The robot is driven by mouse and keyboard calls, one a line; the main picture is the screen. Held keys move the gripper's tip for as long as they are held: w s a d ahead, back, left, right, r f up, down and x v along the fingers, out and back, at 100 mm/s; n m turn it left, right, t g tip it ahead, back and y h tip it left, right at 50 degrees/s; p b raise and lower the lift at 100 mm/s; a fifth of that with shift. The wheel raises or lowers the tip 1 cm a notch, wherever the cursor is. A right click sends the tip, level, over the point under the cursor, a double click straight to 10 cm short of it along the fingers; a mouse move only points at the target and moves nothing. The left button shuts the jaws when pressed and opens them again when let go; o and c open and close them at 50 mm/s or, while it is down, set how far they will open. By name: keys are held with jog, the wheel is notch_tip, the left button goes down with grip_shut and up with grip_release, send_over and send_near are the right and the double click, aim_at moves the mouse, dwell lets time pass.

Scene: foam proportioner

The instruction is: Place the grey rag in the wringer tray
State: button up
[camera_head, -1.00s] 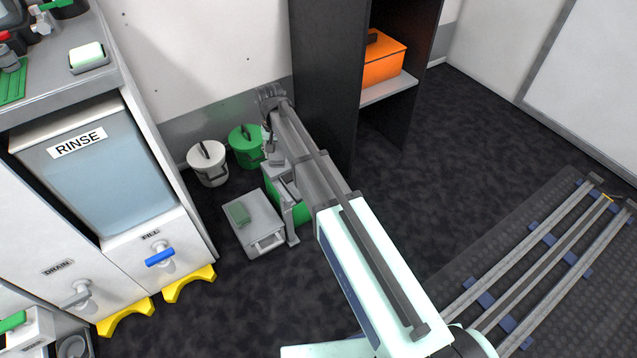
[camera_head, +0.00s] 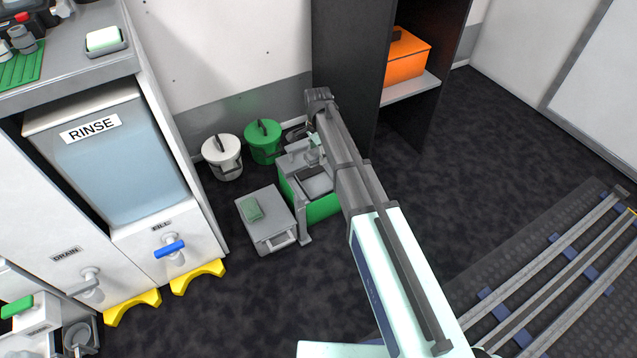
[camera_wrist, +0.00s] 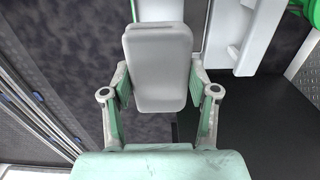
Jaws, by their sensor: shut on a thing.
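My gripper (camera_wrist: 160,92) is shut on a smooth light grey slab with rounded corners, which looks like the grey rag (camera_wrist: 160,65). Its green-padded fingers are on either side of it. In the head view my gripper (camera_head: 314,142) is small and partly hidden by my arm, above the green-sided wringer. The wringer's grey tray top (camera_head: 317,184) is partly covered by my arm. I cannot tell whether the rag touches the wringer.
A low grey stand (camera_head: 275,225) with a green cloth (camera_head: 252,208) is left of the wringer. White (camera_head: 222,160) and green (camera_head: 263,143) lidded buckets stand behind. A dark cabinet (camera_head: 345,70) rises close by.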

aim_at(318, 185)
notch_tip(318, 185, down, 14)
jog(key=b, duration=0.5)
jog(key=shift+f, duration=0.25)
jog(key=o, duration=1.2)
jog(key=shift+f, duration=0.1)
jog(key=shift+c, duration=0.2)
